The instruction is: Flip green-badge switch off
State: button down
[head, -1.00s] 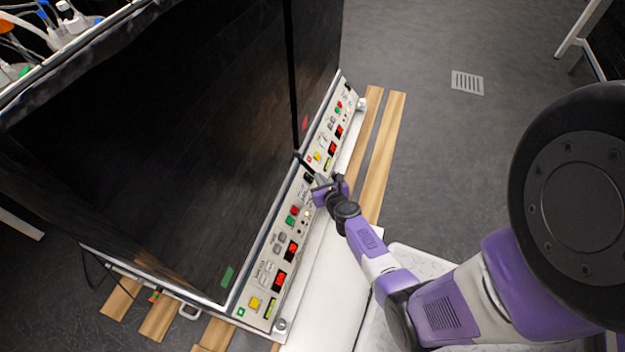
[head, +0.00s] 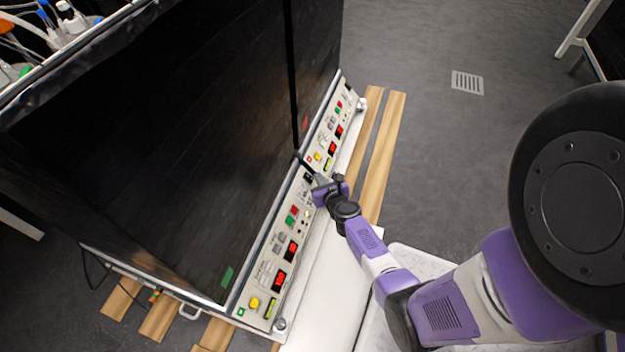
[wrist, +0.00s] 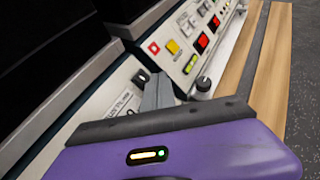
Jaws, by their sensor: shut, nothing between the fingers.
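The near shaker's light control panel (head: 262,285) carries a green badge (head: 240,311) at its lower end. Its dark power switch (head: 308,177) sits at the panel's far upper end. In the wrist view the black switch (wrist: 141,77) is just left of my fingertips. I cannot tell its position, on or off. The panel's red displays (head: 292,250) are lit. My gripper (head: 321,181) is shut and empty at that end of the panel; its grey fingers also show in the wrist view (wrist: 157,92). I cannot tell whether they touch the switch.
The far shaker's panel (head: 328,135) has a red badge (head: 309,159), also seen in the wrist view (wrist: 153,48), close beyond my fingers. A black knob (wrist: 204,84) is right of them.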

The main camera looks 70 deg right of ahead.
jog(key=shift+f, duration=0.1)
jog(key=shift+w+f+b, duration=0.2)
jog(key=shift+w+b, duration=0.05)
jog(key=shift+b, duration=0.05)
jog(key=shift+w+f+b, duration=0.2)
jog(key=shift+f+b, duration=0.1)
dwell(0.6)
jog(key=shift+r, duration=0.1)
jog(key=shift+s+r+p, duration=0.5)
jog(key=shift+r+p, duration=0.05)
jog(key=shift+p, duration=0.1)
jog(key=s+r+p, duration=0.1)
jog(key=r+p, duration=0.1)
jog(key=s+r+p, duration=0.1)
jog(key=s, duration=0.1)
jog(key=shift+d+r+p, duration=0.15)
jog(key=shift+r+p, duration=0.25)
dwell(0.3)
